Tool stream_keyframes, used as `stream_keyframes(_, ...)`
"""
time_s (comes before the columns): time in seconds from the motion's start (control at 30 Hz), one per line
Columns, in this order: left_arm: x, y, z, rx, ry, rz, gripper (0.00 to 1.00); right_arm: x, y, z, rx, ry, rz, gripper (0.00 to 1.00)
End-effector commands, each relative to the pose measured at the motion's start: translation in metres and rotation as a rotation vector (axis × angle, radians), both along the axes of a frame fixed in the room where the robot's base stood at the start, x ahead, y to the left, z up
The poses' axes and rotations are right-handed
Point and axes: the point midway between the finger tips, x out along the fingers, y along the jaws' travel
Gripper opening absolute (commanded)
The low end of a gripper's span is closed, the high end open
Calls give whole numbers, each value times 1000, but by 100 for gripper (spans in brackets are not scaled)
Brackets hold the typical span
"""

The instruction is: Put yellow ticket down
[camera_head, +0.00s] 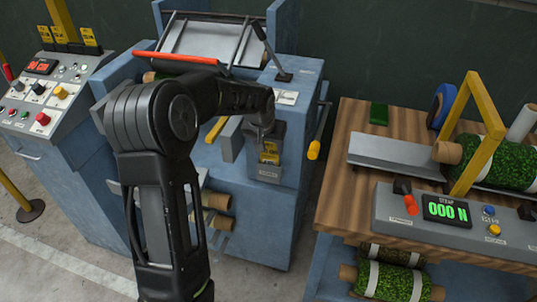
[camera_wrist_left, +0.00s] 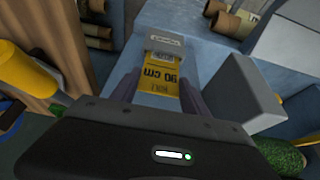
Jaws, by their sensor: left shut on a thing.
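The yellow ticket (camera_head: 269,152) is at a small grey holder (camera_head: 266,170) on the front of the blue machine. In the left wrist view the ticket (camera_wrist_left: 158,88) shows "90 cm" upside down, with its far end at the labelled grey holder (camera_wrist_left: 164,43). I cannot tell whether the holder bears its weight. My left gripper (camera_head: 267,136) reaches down over it from above. In the left wrist view its fingers (camera_wrist_left: 158,92) are shut on the ticket, one at each side. My right gripper is in neither view.
The blue machine (camera_head: 290,220) carries a lever (camera_head: 268,48) and a tilted metal tray (camera_head: 203,41). A control panel (camera_head: 45,90) with several yellow tags stands left. A wooden bench (camera_head: 335,190) at right holds a yellow frame (camera_head: 474,130), turf roll (camera_head: 503,163) and a force display (camera_head: 446,211).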

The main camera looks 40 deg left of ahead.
Motion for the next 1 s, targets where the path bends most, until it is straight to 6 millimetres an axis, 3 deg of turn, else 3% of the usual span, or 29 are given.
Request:
stream_keyframes(0.27, -1, 0, -33, 0, 4, -1, 16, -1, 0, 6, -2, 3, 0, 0)
stream_keyframes(0.67, -1, 0, -40, -1, 2, 0, 16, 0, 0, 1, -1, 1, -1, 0)
stream_keyframes(0.7, -1, 0, -38, -1, 2, 0, 57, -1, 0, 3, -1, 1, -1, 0)
stream_keyframes(0.93, -1, 0, -38, -1, 2, 0, 75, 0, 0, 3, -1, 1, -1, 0)
stream_keyframes(1.0, -1, 0, -38, -1, 2, 0, 75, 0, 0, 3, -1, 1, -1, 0)
